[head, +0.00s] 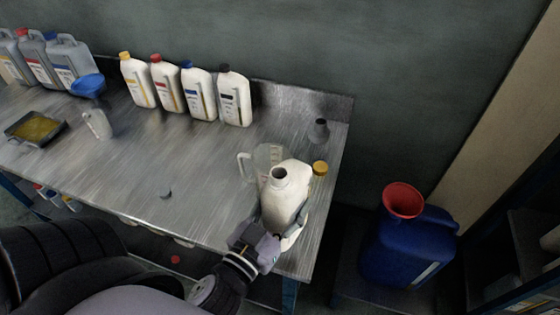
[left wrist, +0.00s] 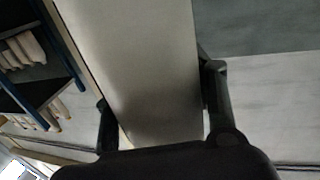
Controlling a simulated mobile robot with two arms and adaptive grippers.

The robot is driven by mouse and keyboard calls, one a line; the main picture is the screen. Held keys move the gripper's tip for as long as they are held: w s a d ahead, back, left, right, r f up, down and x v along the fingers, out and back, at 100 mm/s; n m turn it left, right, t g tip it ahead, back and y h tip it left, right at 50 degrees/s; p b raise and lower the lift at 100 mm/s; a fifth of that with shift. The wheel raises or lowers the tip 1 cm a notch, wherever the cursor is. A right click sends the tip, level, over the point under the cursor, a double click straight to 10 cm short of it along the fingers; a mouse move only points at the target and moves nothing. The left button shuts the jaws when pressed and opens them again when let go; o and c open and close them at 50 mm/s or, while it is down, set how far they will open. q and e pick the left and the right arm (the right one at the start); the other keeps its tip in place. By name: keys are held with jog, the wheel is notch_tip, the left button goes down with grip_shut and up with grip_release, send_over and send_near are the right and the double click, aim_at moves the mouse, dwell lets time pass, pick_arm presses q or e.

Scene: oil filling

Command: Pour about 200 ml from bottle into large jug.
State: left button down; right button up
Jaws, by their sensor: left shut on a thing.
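A white bottle (head: 284,198) with an open, uncapped neck is in my left gripper (head: 270,232), near the right end of the metal table in the head view. It looks upright or only slightly tilted. The bottle's pale side (left wrist: 150,70) fills the middle of the left wrist view, with the dark fingers of my left gripper (left wrist: 160,108) on both sides of it. The clear large jug (head: 246,165) stands just behind the bottle, which partly hides it; its fill level cannot be made out. My right gripper is not in view.
A yellow cap (head: 320,168) shows right of the bottle. A grey small container (head: 318,130) stands behind. Several white capped bottles (head: 197,92) line the back. A small jug (head: 97,124), blue funnel (head: 87,86) and tray (head: 36,129) are left. The table's middle is mostly clear.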

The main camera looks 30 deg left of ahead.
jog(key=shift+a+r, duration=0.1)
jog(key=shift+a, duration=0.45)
pick_arm(q)
jog(key=w+d+r+m+g+h+p, duration=0.15)
jog(key=w+d+m+g+h, duration=0.35)
jog(key=w+d+m+h, duration=0.65)
jog(key=w+a+m+g+h+p, duration=0.2)
jog(key=a+m+g+h+p, duration=0.3)
jog(key=a+g, duration=0.6)
jog(key=m+g+h, duration=0.1)
jog(key=m+g, duration=0.1)
jog(key=g, duration=0.1)
jog(key=shift+w+a+r, duration=0.15)
jog(key=shift+w+a, duration=0.05)
jog(key=shift+w, duration=0.15)
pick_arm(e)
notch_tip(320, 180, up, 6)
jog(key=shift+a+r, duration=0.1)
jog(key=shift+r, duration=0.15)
pick_arm(q)
jog(key=shift+h, duration=0.25)
